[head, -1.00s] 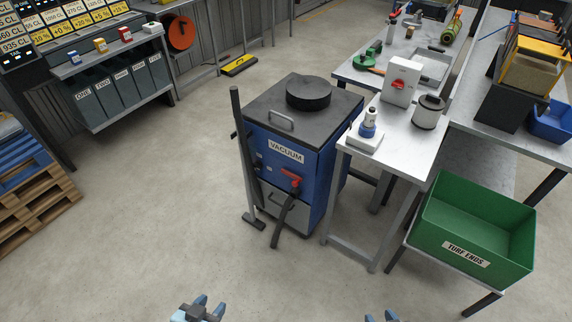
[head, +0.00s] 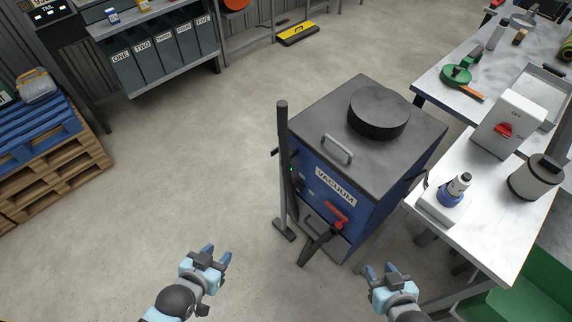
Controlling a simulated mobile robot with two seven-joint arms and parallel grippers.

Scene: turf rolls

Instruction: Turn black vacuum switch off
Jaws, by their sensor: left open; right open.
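The blue vacuum (head: 336,188) with a dark grey top stands on the floor right of centre, its labelled front facing me. A small black switch (head: 294,172) seems to sit on the upper left of that front, beside a tiny green light; it is too small to tell its position. A red valve handle (head: 337,214) is on the lower front. My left gripper (head: 216,256) is open and empty over the floor, left of the vacuum. My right gripper (head: 383,268) is open and empty just in front of the vacuum's lower right side. Neither touches it.
A dark upright pole (head: 283,165) stands close to the vacuum's left front. A white table (head: 480,225) on the right carries a white box with a red switch (head: 509,125). A green crate (head: 535,275) is at lower right.

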